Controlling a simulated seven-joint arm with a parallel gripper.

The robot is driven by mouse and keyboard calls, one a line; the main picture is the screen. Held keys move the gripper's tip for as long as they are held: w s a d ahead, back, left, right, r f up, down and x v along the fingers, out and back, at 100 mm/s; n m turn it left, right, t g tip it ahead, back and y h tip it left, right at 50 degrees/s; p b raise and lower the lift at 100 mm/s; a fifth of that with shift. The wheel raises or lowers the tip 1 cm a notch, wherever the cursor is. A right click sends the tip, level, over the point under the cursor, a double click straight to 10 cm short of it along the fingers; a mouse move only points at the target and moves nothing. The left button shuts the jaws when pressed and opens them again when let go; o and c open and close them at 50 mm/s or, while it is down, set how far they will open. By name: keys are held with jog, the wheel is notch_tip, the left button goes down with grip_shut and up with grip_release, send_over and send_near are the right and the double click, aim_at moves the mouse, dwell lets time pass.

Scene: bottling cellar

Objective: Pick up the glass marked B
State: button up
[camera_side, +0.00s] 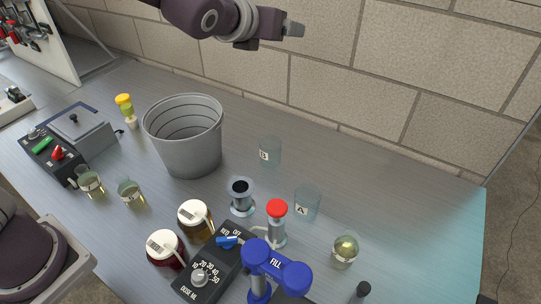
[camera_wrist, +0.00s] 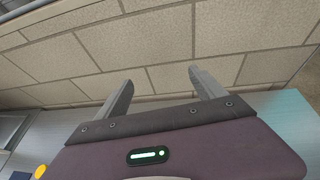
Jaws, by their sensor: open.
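The glass marked B (camera_side: 270,152) is a clear, empty-looking glass standing upright on the metal bench, right of the grey bucket, with its label facing the side camera. Another clear glass, marked A (camera_side: 307,203), stands nearer the camera and to the right. My gripper (camera_side: 294,29) is high above the bench at the top of the side view, well apart from both glasses. In the wrist view my gripper (camera_wrist: 160,88) shows two spread fingers with nothing between them, facing the block wall. Neither marked glass shows in the wrist view.
A grey bucket (camera_side: 183,145) stands left of glass B. A metal spool-like part (camera_side: 241,197), a red-capped cylinder (camera_side: 277,225) and a blue filling device (camera_side: 275,268) stand nearer the camera. The block wall (camera_side: 300,70) runs behind. The bench right of glass B is clear.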

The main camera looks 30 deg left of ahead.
aim_at(275, 144)
jog(key=f, duration=3.2)
jog(key=shift+s+a, duration=0.1)
jog(key=shift+a, duration=0.2)
jog(key=x, duration=0.2)
jog(key=shift+w, duration=0.4)
jog(key=shift+w+f, duration=0.1)
jog(key=shift+w, duration=0.05)
jog(key=c, duration=1.5)
